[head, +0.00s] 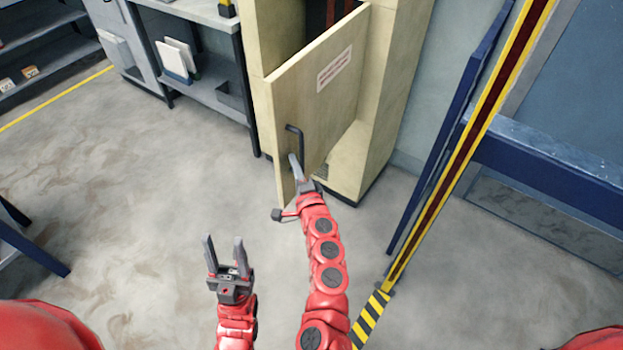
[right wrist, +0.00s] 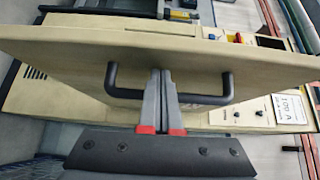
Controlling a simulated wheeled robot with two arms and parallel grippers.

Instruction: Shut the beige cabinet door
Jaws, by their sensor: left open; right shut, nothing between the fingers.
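The beige cabinet (head: 400,80) stands at the top middle of the head view. Its door (head: 303,85) hangs open, swung out toward me, with a red-and-white label and a dark bar handle (head: 301,147). My right gripper (head: 294,160) is at the door by the handle, shut and empty. In the right wrist view its closed fingers (right wrist: 160,78) point at the door (right wrist: 200,48), between the two ends of the handle (right wrist: 229,86). I cannot tell whether the tips touch the door. My left gripper (head: 223,240) is open and empty, above the floor left of my right arm.
A grey workbench with shelves (head: 215,95) stands left of the cabinet. A yellow and dark post (head: 440,180) with a striped foot and blue framing (head: 550,170) stand to the right. The concrete floor (head: 130,200) to the left is mostly clear.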

